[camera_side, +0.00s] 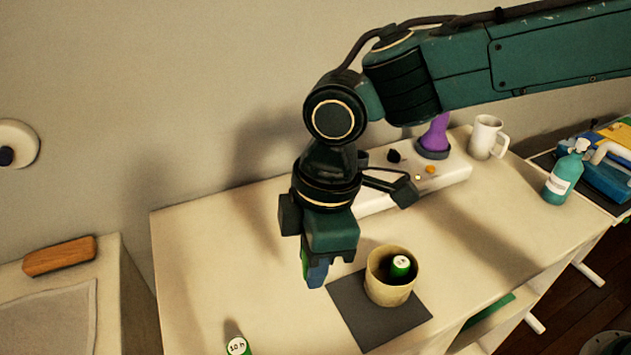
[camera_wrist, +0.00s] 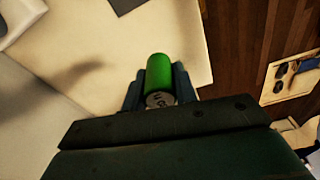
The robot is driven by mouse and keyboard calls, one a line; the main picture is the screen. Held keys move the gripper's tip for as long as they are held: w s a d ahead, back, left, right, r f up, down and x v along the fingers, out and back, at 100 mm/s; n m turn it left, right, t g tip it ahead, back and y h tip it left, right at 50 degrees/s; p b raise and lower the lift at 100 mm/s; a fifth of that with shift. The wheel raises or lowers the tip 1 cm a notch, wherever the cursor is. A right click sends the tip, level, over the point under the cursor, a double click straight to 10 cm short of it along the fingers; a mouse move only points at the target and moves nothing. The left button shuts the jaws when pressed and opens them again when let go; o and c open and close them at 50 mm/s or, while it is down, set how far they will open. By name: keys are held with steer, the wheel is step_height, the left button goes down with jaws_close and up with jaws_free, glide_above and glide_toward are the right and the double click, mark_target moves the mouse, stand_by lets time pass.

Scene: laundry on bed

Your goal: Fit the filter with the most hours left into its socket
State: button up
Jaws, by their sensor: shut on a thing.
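My gripper (camera_side: 317,272) is shut on a green cylindrical filter and holds it above the white table. In the wrist view the held filter (camera_wrist: 159,72) sits between the two fingers (camera_wrist: 158,92). Its pale end label is too small to read surely. A second green filter (camera_side: 238,346), its white end marked "10 h", is at the bottom edge of the side view, partly cut off. Another green filter (camera_side: 400,266) with a white end stands inside a beige cup (camera_side: 390,292), right of my gripper. I cannot tell which thing is the socket.
The cup stands on a dark grey mat (camera_side: 352,312). Behind my gripper, a long white block (camera_side: 455,172) carries a purple object (camera_side: 435,135) and small coloured parts. A white mug (camera_side: 487,137) and teal bottle (camera_side: 564,178) are at right. The table's left part (camera_side: 205,245) is clear.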

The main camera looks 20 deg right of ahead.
steer(key=shift+r, duration=2.15)
steer(key=shift+w+d, duration=0.1)
steer(key=w+d+f+m, duration=0.4)
steer(key=d+m, duration=0.1)
steer(key=d, duration=0.7)
steer(key=w+d+f+m+h, duration=0.1)
steer(key=w+d+f+m, duration=0.3)
steer(key=d, duration=0.8)
steer(key=w+d+f+m+t, duration=0.1)
steer(key=w+d+f+m, duration=0.3)
steer(key=d, duration=0.8)
step_height(320, 180, down, 2)
steer(key=shift+d+f+m, duration=0.1)
steer(key=shift+f+m, duration=0.05)
steer(key=shift+m, duration=1.25)
step_height(320, 180, up, 15)
steer(key=m, duration=0.2)
glide_above(429, 213)
steer(key=shift+h, duration=0.3)
steer(key=f, duration=2)
steer(key=shift+s+f, duration=0.2)
steer(key=shift+f, duration=0.15)
